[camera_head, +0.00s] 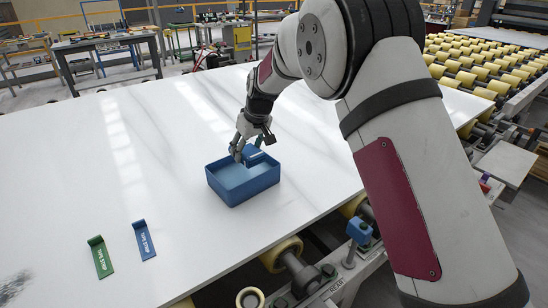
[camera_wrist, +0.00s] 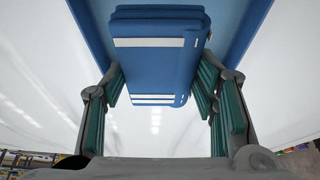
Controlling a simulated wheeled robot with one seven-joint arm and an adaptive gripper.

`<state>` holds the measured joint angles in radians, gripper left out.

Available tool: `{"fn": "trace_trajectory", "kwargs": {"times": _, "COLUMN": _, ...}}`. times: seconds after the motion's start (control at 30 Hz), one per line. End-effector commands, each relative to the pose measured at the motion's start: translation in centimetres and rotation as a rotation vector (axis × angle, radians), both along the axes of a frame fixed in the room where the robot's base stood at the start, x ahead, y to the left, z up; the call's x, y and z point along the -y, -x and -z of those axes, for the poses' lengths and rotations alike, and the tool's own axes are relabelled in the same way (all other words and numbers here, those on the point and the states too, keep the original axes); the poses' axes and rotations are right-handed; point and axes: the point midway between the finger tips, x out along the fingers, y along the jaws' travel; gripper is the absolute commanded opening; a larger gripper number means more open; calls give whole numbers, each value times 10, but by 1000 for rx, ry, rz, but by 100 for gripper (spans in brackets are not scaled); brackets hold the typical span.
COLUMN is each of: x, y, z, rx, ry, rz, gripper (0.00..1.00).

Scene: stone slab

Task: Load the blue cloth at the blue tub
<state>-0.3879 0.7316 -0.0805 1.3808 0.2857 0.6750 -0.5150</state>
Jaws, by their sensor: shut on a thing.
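The blue tub (camera_head: 231,192) is an open box standing on the white stone slab, near the slab's front edge. My gripper (camera_head: 246,152) is at the tub's back side, pointing down. It is shut on the blue cloth (camera_head: 256,157), a folded block with a pale stripe. In the wrist view the cloth (camera_wrist: 158,62) sits between the green-padded fingers (camera_wrist: 160,92), with the tub's blue wall (camera_wrist: 246,32) beside it. The cloth is at the opening by the back rim. I cannot tell whether it touches the tub's floor.
A green labelled piece (camera_head: 100,258) and a blue labelled piece (camera_head: 144,240) lie on the slab (camera_head: 90,180) at front left. The slab is otherwise clear around the tub. Yellow rollers (camera_head: 282,253) show beyond its front edge. A workbench (camera_head: 110,47) stands behind.

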Motion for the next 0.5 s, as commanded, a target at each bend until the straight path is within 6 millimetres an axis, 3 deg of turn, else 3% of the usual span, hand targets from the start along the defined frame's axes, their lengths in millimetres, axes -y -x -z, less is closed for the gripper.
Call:
{"fn": "trace_trajectory", "kwargs": {"times": 0.23, "x": -16, "y": -4, "z": 2, "rx": -1, "ry": 1, "rz": -35, "gripper": 31}}
{"fn": "trace_trajectory", "kwargs": {"times": 0.5, "x": -15, "y": -4, "z": 27, "rx": 0, "ry": 2, "rz": -34, "gripper": 31}}
